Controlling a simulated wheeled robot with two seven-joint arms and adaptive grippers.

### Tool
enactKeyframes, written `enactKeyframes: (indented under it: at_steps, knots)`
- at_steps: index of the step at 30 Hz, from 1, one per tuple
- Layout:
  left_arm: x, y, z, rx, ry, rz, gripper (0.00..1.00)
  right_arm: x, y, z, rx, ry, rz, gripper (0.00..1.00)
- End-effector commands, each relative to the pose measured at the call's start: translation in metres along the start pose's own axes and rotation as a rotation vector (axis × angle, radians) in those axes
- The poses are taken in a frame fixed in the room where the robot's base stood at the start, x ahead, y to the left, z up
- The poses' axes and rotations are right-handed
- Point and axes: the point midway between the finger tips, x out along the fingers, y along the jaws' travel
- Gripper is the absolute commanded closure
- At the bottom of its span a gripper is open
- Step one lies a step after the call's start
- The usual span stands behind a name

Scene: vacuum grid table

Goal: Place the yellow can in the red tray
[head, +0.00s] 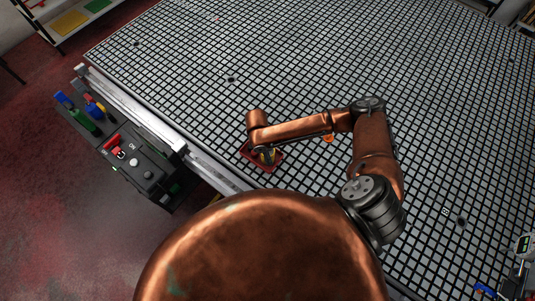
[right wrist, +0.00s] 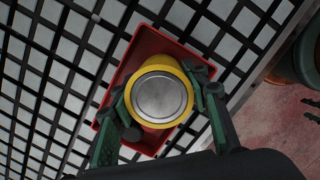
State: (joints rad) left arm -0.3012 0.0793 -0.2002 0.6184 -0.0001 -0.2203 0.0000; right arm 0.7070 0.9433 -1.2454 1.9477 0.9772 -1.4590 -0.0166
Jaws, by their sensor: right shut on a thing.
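The yellow can (right wrist: 146,83) is seen from its grey metal end in the right wrist view, between the two green fingers of my right gripper (right wrist: 165,103), which is shut on it. The red tray (right wrist: 144,42) lies behind the can, and the can covers its middle. In the head view the red tray (head: 247,147) is on the grid table near its left edge. My right arm reaches over it, and a bit of yellow shows at the tray under the wrist. I cannot tell whether the can touches the tray floor. My left gripper is not in view.
The grid table (head: 290,60) is mostly bare around the tray.

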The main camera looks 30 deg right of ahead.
Motion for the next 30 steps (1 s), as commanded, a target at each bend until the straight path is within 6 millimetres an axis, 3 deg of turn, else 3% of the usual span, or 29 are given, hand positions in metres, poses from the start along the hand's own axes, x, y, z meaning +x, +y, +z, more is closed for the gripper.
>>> enactKeyframes:
  at_steps: [10, 11, 18, 30]
  knots:
    - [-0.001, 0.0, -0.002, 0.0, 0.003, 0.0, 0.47, 0.002, 0.001, -0.001, 0.0, 0.001, 0.001, 0.88]
    - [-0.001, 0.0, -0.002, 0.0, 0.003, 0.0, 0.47, 0.002, 0.0, -0.001, 0.0, 0.001, 0.001, 0.56]
    - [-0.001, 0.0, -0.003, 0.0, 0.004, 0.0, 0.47, 0.002, 0.0, -0.001, 0.0, 0.001, 0.001, 0.4]
    - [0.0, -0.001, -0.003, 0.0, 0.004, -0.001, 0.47, -0.008, 0.001, -0.001, 0.0, 0.003, 0.002, 0.4]
